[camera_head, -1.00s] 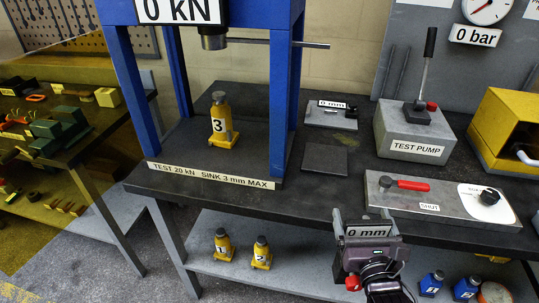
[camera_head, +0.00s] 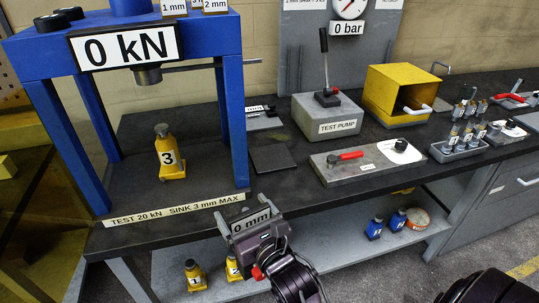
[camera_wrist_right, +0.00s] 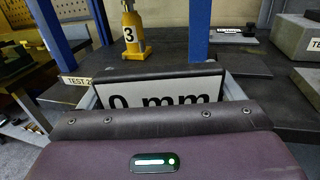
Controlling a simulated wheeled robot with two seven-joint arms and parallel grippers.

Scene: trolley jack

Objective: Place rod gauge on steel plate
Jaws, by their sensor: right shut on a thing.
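My right gripper (camera_head: 256,238) is shut on the rod gauge (camera_head: 251,222), a grey piece with a white "0 mm" label, and holds it at the front edge of the bench. The label also shows large in the right wrist view (camera_wrist_right: 165,92), just beyond the gripper body; the fingertips are mostly hidden there. The steel plate appears to be the flat dark square (camera_head: 273,159) on the bench, right of the press's right post. Its top is bare, and the gauge is apart from it, on the near side. My left gripper is not in view.
The blue press (camera_head: 234,120) stands left of the plate, with yellow jack 3 (camera_head: 170,155) inside. Another "0 mm" device (camera_head: 262,120) lies behind the plate. The test pump (camera_head: 327,118) and the valve block (camera_head: 368,161) stand to the right.

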